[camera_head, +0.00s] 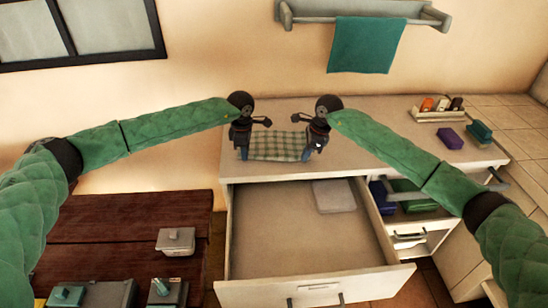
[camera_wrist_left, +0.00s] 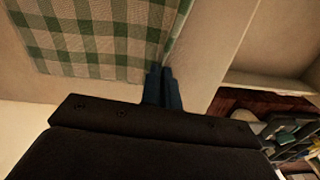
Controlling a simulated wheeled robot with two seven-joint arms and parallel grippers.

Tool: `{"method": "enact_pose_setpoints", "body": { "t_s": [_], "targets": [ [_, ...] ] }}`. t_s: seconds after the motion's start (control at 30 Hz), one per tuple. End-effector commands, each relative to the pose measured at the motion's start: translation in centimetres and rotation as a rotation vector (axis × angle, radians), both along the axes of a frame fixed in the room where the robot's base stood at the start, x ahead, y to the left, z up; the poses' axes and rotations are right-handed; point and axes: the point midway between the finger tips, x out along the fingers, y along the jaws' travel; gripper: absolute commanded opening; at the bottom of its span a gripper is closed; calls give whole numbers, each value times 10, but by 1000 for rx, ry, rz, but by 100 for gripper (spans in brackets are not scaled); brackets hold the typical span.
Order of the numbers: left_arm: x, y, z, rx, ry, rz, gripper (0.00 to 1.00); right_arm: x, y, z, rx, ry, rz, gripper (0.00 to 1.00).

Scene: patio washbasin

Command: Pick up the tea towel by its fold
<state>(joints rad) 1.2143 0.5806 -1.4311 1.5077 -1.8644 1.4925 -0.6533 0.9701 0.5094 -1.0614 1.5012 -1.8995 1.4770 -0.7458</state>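The tea towel (camera_head: 278,147) is green-and-cream checked and lies at the front of the white counter, between my two grippers. My left gripper (camera_head: 243,152) is at its left edge. In the left wrist view the blue fingers of my left gripper (camera_wrist_left: 164,80) are close together, with the edge of the tea towel (camera_wrist_left: 100,35) running in between their tips. My right gripper (camera_head: 313,147) is at the towel's right edge. Its fingertips are too small and partly hidden to tell whether they are closed on the cloth.
The white counter (camera_head: 395,110) has an open, wide drawer (camera_head: 285,235) below it, holding a pale flat block (camera_head: 334,196). A rack with a teal towel (camera_head: 366,45) hangs on the wall. A small tray (camera_head: 438,115) and purple block (camera_head: 450,138) stand at right.

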Motion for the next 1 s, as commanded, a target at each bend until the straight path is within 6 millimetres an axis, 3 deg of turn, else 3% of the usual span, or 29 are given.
{"method": "enact_pose_setpoints", "body": {
  "t_s": [0.37,1.0],
  "targets": [
    [0,0,3,1,1,1,0,0,0,3,-1,1,-1,0],
    [0,0,43,0,0,0,0,0,0,43,0,0,0,0]
  ]
}}
